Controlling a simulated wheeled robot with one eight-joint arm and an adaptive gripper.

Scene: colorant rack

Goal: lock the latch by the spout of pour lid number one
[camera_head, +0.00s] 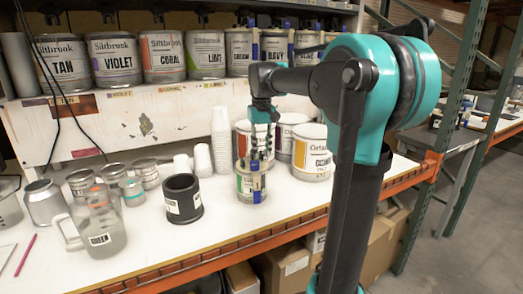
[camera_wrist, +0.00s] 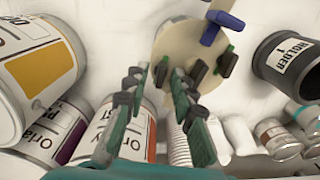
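A small can (camera_head: 249,188) with a pour lid stands on the white bench, and blue parts show on its front. In the wrist view the lid (camera_wrist: 180,48) is a round cream disc with a blue piece (camera_wrist: 222,25) at its upper right edge. Small dark and green latch parts (camera_wrist: 228,63) sit at its right side. I cannot tell whether the latch is locked, and no lid number is readable. My gripper (camera_head: 257,156) is just above the can. In the wrist view its two fingers (camera_wrist: 157,82) are apart with nothing between them.
Large white cans (camera_head: 312,155) stand close behind and right of the small can. A black holder (camera_head: 182,199) stands to its left, with a clear jug (camera_head: 97,230) farther left. Stacked cups (camera_head: 221,140) stand behind. The bench's front strip is free.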

